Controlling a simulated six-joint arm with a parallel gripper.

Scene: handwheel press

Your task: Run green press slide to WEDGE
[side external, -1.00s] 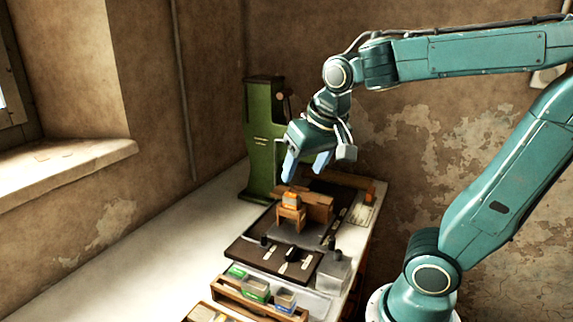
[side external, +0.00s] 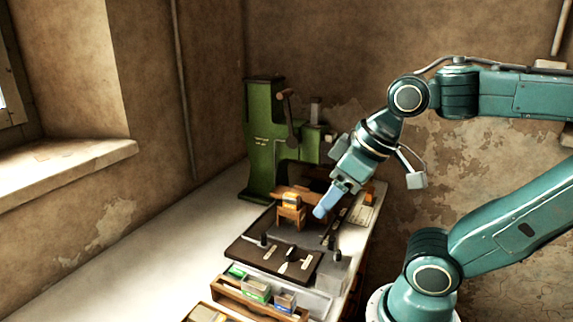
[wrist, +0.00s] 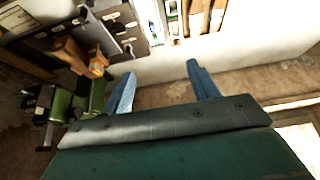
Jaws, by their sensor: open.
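The green press (side external: 265,140) stands at the far end of the bench in the side view. A crank lever with a brown knob (side external: 284,94) hangs on its front right face. In the wrist view the press (wrist: 68,104) shows at the lower left, partly cut by my gripper body. No WEDGE marking is readable in either view. My gripper (side external: 322,212) is right of and nearer than the press, above the bench's right side. In the wrist view its blue fingers (wrist: 158,85) are spread apart with nothing between them.
A small wooden stand with an orange-topped block (side external: 291,203) sits before the press. A dark board with black knobs (side external: 272,257) and wooden trays of boxes (side external: 256,295) lie nearer. The bench's left side (side external: 165,245) is clear.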

